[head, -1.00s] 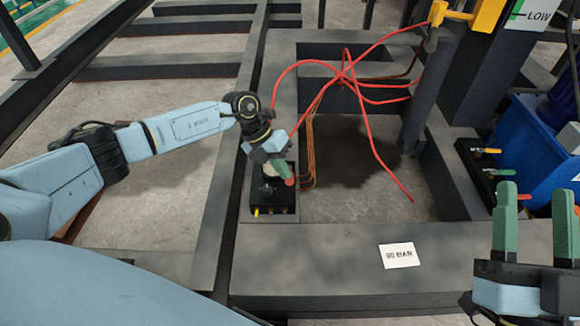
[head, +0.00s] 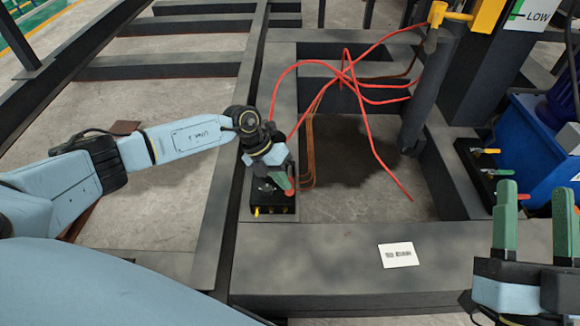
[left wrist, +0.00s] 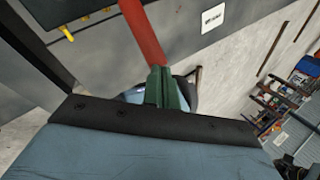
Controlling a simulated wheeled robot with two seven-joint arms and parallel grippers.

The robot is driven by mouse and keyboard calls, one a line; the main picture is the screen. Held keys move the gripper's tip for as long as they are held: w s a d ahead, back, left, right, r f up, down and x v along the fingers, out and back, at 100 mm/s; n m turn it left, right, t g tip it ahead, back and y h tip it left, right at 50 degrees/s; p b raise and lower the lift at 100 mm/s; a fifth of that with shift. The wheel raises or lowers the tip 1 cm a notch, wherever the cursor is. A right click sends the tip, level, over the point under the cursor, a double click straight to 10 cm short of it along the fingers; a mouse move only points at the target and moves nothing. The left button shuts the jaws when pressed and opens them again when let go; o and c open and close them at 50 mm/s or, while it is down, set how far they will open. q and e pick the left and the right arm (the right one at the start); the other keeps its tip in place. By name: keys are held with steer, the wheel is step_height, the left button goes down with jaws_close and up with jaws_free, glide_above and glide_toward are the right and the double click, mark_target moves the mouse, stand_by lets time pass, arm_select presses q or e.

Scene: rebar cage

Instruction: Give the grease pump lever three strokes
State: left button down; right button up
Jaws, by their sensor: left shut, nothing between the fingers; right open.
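The grease pump (head: 272,205) is a small black block with yellow fittings on the frame beam, left of centre in the head view. Its red lever (head: 291,191) shows only at the tip there, mostly hidden by my wrist. In the left wrist view the lever (left wrist: 141,32) is a red bar reaching to my green fingertips. My left gripper (head: 286,183) is shut and empty, pressed close to the lever's end; it also shows in the left wrist view (left wrist: 165,88). Contact is not clear. My right gripper (head: 535,222) is open and empty at the lower right.
Red hoses (head: 365,120) cross the opening behind the pump. A second black valve block (head: 480,165) sits at right by a blue tank (head: 535,150). A white label (head: 398,255) lies on the front beam (head: 330,265), which is otherwise clear. A yellow-headed post stands upper right.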

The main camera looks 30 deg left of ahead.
arm_select(q)
steer(key=shift+s+d+f, duration=0.15)
steer(key=shift+s+f, duration=0.15)
steer(key=shift+f, duration=0.3)
steer(key=shift+s, duration=0.1)
steer(key=shift+s+d+f, duration=0.15)
steer(key=shift+s+f, duration=0.1)
steer(key=shift+f, duration=0.35)
steer(key=shift+s+d+f, duration=0.15)
steer(key=shift+s+f, duration=0.15)
steer(key=shift+f, duration=0.45)
